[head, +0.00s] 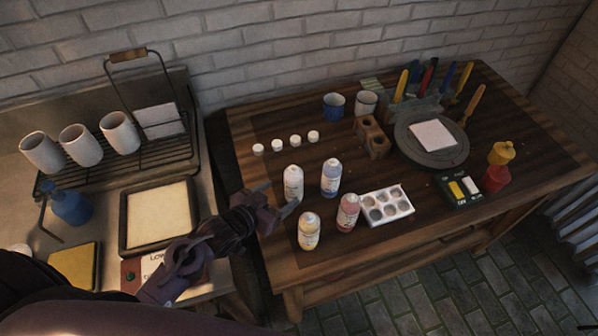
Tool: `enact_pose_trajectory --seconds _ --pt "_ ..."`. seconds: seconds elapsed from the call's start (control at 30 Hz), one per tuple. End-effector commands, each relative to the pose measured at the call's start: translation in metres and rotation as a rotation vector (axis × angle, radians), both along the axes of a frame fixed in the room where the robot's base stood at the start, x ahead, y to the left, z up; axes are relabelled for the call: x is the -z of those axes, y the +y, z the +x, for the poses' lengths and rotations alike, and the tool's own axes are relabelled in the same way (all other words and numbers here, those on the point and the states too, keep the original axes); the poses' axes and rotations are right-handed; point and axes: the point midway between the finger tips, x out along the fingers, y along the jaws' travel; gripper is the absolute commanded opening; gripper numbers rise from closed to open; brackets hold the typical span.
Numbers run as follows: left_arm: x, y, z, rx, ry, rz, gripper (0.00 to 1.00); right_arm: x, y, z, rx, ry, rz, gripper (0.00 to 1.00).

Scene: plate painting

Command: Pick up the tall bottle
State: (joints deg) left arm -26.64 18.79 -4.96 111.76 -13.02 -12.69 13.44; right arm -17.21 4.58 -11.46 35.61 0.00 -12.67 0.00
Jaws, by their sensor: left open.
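My left gripper (280,197) is open, with its fingertips close to the lower part of the white bottle (293,180) near the table's left front. I cannot tell whether they touch it. The white bottle stands upright and looks slightly taller than its neighbours. Beside it stand a blue-labelled bottle (331,179), a pink bottle (348,213) and a yellow bottle (309,232). My right gripper is not in view.
A white paint palette (387,207) lies right of the bottles. Small white jars (295,140) stand behind them. A grey turntable (404,150) and a red bottle with yellow top (497,176) are farther right. A counter with a cup rack (150,161) is at left.

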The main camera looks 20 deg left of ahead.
Motion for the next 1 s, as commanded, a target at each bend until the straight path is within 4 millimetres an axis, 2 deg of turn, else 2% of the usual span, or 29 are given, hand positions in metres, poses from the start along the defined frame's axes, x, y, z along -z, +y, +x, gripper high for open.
enact_pose_trajectory --seconds 0.37,0.63,0.97,1.0 --pt "0.013 -0.011 0.03 0.001 -0.001 -0.002 0.69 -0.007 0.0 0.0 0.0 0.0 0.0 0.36" --pt "0.03 -0.023 0.059 0.0 -0.002 -0.002 0.69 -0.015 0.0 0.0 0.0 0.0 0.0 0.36" --pt "0.035 -0.025 0.065 0.001 -0.001 0.0 0.69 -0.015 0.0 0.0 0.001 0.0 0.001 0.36" --pt "0.035 -0.025 0.065 0.001 -0.001 0.0 0.65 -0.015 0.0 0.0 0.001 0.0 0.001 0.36"
